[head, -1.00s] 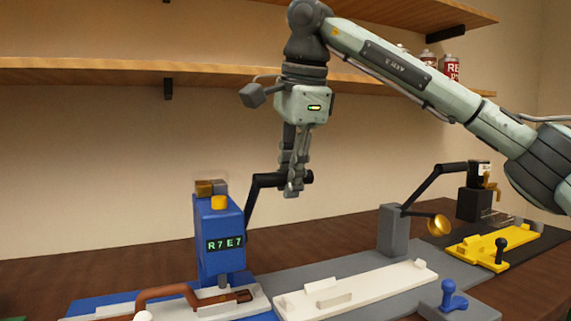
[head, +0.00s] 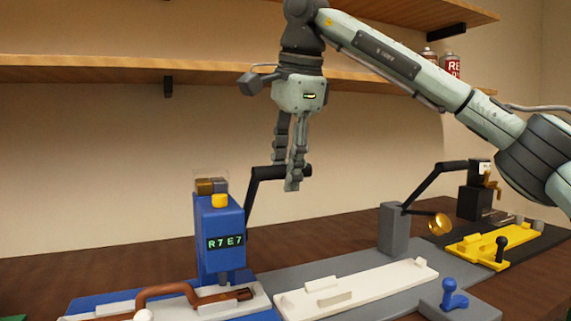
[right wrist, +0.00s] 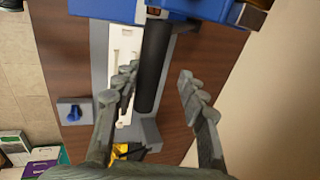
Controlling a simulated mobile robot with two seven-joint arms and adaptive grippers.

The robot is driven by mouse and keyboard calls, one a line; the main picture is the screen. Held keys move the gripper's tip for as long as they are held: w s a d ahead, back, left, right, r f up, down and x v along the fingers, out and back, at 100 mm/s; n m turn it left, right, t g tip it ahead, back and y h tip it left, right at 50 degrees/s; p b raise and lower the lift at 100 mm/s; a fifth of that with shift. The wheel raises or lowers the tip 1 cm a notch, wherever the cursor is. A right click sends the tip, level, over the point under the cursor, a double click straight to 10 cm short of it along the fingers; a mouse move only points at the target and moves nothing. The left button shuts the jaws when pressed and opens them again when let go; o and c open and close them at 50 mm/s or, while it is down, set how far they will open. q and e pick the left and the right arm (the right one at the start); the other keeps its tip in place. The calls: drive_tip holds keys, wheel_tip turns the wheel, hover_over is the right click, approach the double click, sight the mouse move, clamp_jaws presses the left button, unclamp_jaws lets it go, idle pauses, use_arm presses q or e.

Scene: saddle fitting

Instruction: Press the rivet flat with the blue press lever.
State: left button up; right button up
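The blue press (head: 220,235) stands at the left of the bench with a display reading "R7 E7". Its black lever (head: 262,182) rises from the press's right side and bends to a roughly level handle. My right gripper (head: 286,182) points down at the handle. In the right wrist view its fingers (right wrist: 158,78) are apart, with the black handle (right wrist: 152,65) between them, nearer the left finger; contact cannot be told. A brown strap piece (head: 165,292) lies on a white plate (head: 262,302) under the press. I cannot make out the rivet. My left gripper is not in view.
A grey station with a gold-ended lever (head: 438,224) and a white fixture plate (head: 370,283) stands to the right, with a blue knob (head: 453,296) in front. A yellow fixture (head: 490,245) sits farther right. Wooden shelves (head: 120,68) hang behind the arm.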

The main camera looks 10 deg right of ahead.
drive_tip(key=shift+s+f, duration=0.1)
idle(0.3)
drive_tip(key=shift+v, duration=2.95)
